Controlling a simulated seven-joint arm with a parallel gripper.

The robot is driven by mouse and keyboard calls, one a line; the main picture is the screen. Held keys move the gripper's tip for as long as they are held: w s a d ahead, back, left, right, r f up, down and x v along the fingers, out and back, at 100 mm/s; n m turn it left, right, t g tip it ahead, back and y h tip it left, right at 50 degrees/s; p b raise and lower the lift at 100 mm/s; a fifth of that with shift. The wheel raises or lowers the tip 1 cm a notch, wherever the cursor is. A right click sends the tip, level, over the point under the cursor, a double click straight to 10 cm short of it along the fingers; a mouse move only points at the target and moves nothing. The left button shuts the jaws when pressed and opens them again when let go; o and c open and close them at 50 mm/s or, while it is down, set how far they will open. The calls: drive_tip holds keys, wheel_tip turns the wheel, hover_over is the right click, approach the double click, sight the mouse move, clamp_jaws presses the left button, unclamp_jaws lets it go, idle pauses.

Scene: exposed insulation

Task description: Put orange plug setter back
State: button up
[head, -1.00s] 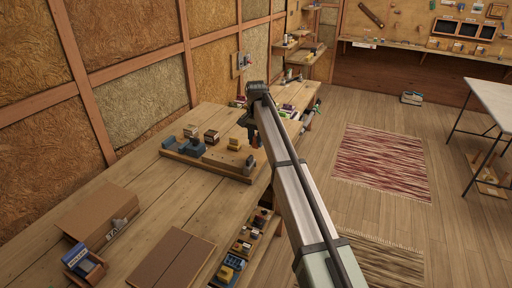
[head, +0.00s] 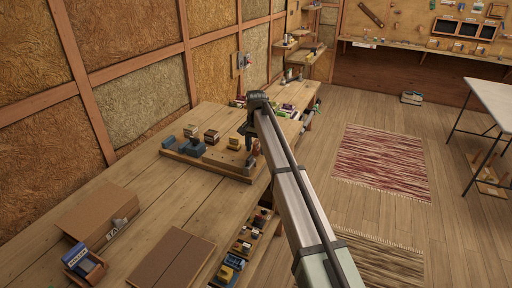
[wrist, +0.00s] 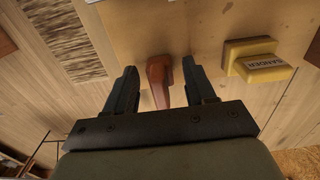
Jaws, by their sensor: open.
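An orange-brown piece (wrist: 160,78), which looks like the orange plug setter, stands up from the pale wooden board in the wrist view. My gripper (wrist: 160,66) is open, with one finger on each side of the piece and visible gaps between. I cannot tell how deep the fingers reach along it. In the head view my gripper (head: 248,143) hangs over the right end of the wooden tool board (head: 218,168) on the workbench. The orange piece is mostly hidden there by my gripper and arm.
A yellow block labelled SANDER (wrist: 262,66) sits on the board close beside my gripper. Blue tools (head: 192,147) and a dark block (head: 211,137) stand farther left on the board. Cardboard boxes (head: 100,217) lie on the near bench.

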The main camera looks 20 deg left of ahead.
sight(256, 142)
drive_tip(key=shift+r, duration=0.1)
wheel_tip(256, 142, up, 12)
idle(0.7)
